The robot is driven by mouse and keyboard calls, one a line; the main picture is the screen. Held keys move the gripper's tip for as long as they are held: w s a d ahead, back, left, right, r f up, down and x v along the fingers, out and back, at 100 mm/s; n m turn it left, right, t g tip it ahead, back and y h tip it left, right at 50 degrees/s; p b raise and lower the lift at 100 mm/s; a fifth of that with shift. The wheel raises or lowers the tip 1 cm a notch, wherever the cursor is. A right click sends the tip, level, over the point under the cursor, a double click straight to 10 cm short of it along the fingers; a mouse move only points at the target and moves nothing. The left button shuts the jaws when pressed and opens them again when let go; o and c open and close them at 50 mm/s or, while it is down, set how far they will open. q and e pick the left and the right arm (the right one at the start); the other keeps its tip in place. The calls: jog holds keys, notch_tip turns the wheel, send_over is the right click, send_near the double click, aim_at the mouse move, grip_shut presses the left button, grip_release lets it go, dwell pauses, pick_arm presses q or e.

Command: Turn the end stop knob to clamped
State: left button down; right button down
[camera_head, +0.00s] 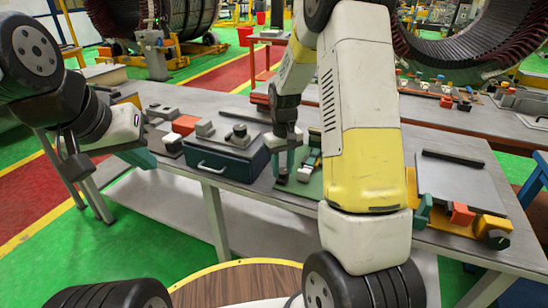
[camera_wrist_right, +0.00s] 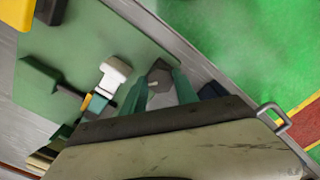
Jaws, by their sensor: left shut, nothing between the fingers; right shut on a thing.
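My right gripper (camera_head: 284,172) reaches down to the green mat at the front edge of the workbench. In the right wrist view, its teal fingers (camera_wrist_right: 160,92) are shut on a small grey piece that looks like the end stop knob (camera_wrist_right: 159,76). Most of that piece is hidden by the fingers, and I cannot read its setting. A white-headed part (camera_wrist_right: 115,72) stands close beside the fingers; it also shows in the head view (camera_head: 304,174). My left gripper (camera_head: 142,158) is shut and empty at the bench's left front edge, apart from the knob.
A dark blue case (camera_head: 222,160) with a handle stands left of my right gripper. The green mat (camera_wrist_right: 70,60) also carries dark and yellow parts. A grey panel (camera_head: 450,180) with orange and yellow blocks lies at the right. Large stator rings stand behind.

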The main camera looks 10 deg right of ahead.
aim_at(283, 171)
jog(key=m, duration=0.5)
jog(key=shift+m, duration=2.5)
jog(key=c, duration=0.9)
grip_release()
jog(key=shift+c, duration=0.2)
jog(key=shift+r, duration=0.1)
notch_tip(283, 171, up, 6)
jog(key=shift+r, duration=0.85)
